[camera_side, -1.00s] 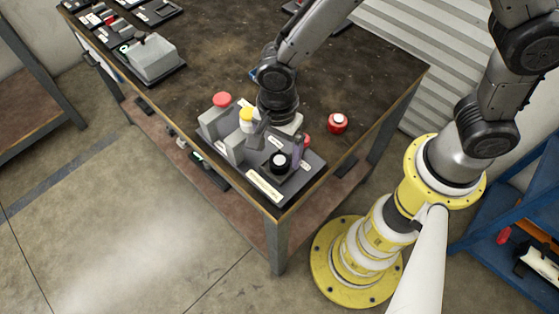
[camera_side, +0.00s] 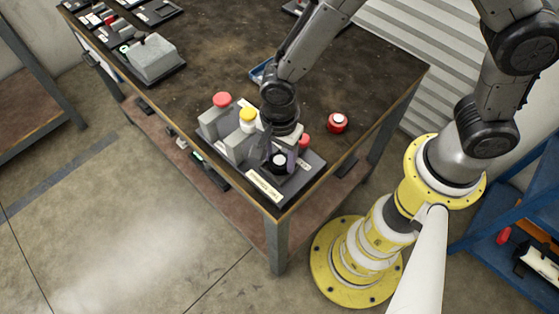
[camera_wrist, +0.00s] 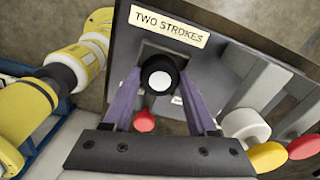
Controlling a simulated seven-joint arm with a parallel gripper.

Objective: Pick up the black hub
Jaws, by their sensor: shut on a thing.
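The black hub (camera_side: 278,163), with a white round top, sits at the front of the grey fixture (camera_side: 266,189). In the wrist view the hub (camera_wrist: 158,76) lies between the two purple fingertips of my gripper (camera_wrist: 160,84), below the "TWO STROKES" label. My gripper (camera_side: 281,152) is over the fixture in the side view, with its fingers around the hub. It is shut on the hub. The hub still appears at the fixture; I cannot tell whether its base touches it.
A red-capped piece (camera_side: 304,141) is close on the right. A red round part (camera_side: 337,123) lies apart on the table. A grey box (camera_side: 153,58) stands far left.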

